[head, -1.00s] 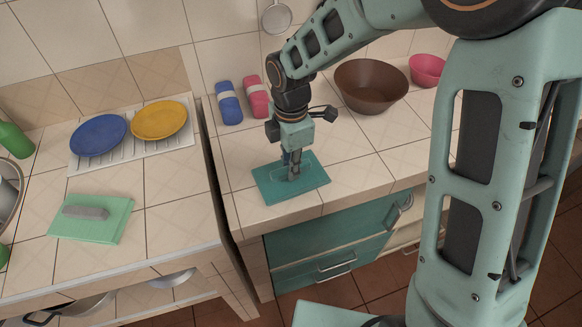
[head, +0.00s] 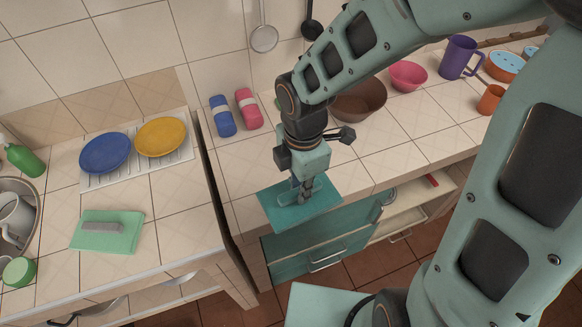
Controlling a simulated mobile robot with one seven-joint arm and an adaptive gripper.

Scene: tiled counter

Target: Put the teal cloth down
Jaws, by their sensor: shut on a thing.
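The teal cloth (head: 275,207) is a flat rectangle near the front edge of the right counter (head: 245,215) in the head view. My gripper (head: 303,198) points down over its middle and is shut on it. The cloth stays flat and spread around the fingertips. Its near corner overlaps the counter's front edge and the teal drawer front in the picture. I cannot tell for sure whether it touches the counter or hangs just above it. The fingertips and the pinched part are partly hidden.
A green cloth (head: 128,238) with a grey item (head: 102,227) lies on the left counter. Blue (head: 105,153) and yellow (head: 160,137) plates sit on a rack. A gap separates the counters. A brown bowl (head: 362,103) stands behind my arm. A drawer (head: 410,205) below is open.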

